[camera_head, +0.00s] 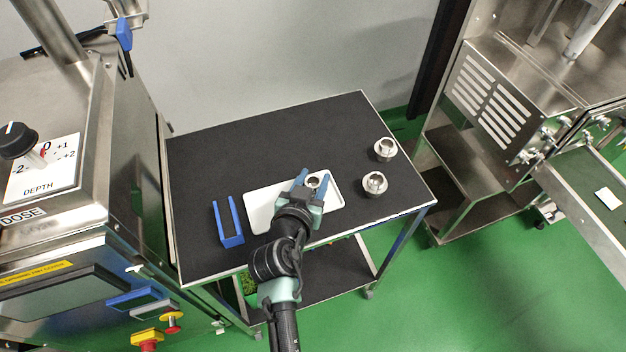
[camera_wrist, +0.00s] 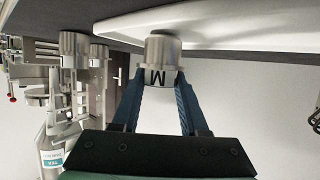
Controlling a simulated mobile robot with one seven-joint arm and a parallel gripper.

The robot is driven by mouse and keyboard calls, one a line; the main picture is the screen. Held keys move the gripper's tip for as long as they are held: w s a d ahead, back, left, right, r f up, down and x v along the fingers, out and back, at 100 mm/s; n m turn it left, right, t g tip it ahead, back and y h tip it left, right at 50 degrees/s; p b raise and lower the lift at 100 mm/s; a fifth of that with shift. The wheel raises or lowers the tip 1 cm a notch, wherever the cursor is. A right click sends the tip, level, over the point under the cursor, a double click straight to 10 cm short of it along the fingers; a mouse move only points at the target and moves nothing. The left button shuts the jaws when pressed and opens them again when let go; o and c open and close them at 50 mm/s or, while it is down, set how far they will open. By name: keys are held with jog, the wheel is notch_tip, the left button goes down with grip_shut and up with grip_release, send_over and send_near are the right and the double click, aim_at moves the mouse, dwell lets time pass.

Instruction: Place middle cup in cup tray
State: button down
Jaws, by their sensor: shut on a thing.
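The middle cup (camera_wrist: 160,50), a metal cup marked "M", is between the blue fingers of my gripper (camera_wrist: 160,76) in the wrist view, which looks upside down. My gripper is shut on it. In the head view the cup (camera_head: 313,181) shows between the fingertips, over the right part of the white cup tray (camera_head: 262,211). The tray lies on the black table, partly hidden by my arm. It also shows in the wrist view (camera_wrist: 240,22). I cannot tell whether the cup's base touches the tray.
Two other metal cups, one farther back (camera_head: 385,149) and one nearer (camera_head: 375,185), stand on the table (camera_head: 225,165) right of the tray. A blue forked piece (camera_head: 229,225) lies left of the tray. Machines stand on both sides. The table's back is clear.

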jog(key=shift+f, duration=0.25)
jog(key=shift+c, duration=2.2)
grip_release()
jog(key=shift+r, duration=0.1)
